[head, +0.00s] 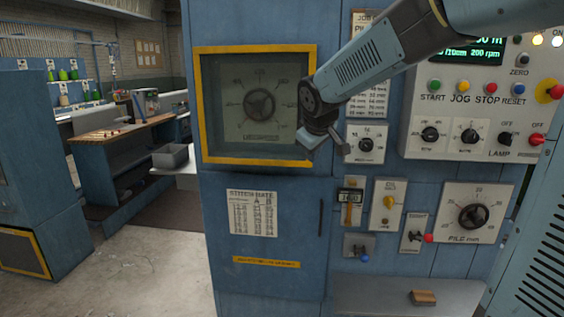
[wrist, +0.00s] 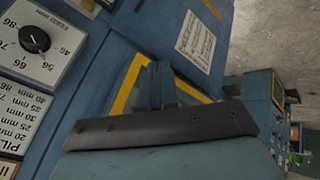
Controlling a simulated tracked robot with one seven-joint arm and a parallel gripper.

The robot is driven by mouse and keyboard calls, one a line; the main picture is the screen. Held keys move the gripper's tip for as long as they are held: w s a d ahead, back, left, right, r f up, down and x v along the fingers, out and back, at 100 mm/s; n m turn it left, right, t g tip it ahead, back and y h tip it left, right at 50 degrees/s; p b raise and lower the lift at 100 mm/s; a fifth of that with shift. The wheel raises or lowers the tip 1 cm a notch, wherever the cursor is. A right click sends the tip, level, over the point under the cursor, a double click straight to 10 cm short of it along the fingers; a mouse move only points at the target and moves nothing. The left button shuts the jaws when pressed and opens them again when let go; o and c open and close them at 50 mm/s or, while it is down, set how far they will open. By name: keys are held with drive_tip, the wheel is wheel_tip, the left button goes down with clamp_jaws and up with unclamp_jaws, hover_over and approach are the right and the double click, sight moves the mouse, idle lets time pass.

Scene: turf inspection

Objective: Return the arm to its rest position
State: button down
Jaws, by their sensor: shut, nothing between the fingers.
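My arm reaches in from the upper right of the head view, across the front of a blue machine cabinet (head: 265,190). My gripper (head: 308,140) hangs at the lower right corner of a yellow-framed window (head: 226,156) with a dial (head: 260,104) behind it. The fingers are together and hold nothing. In the wrist view the gripper (wrist: 160,70) shows as closed blue-grey fingers above a dark bar, in front of the yellow frame (wrist: 125,85). I cannot tell whether the fingers touch the window.
A control panel (head: 475,108) with buttons and knobs is at the right, partly behind my arm. A pile dial (head: 473,215) and small switches sit below. A wooden block (head: 423,297) lies on a ledge (head: 380,300). A workbench (head: 110,135) stands back left, with open floor before it.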

drive_tip(key=s+d+f+m, duration=0.1)
drive_tip(key=s+d+m, duration=0.3)
drive_tip(key=s, duration=0.9)
drive_tip(key=s+d+f+m+g, duration=0.1)
drive_tip(key=s+d+m, duration=0.2)
drive_tip(key=s, duration=1.1)
drive_tip(key=shift+s+d+f+m+g+y, duration=0.2)
drive_tip(key=shift+d+f+m+g+y, duration=0.15)
drive_tip(key=shift+d, duration=0.5)
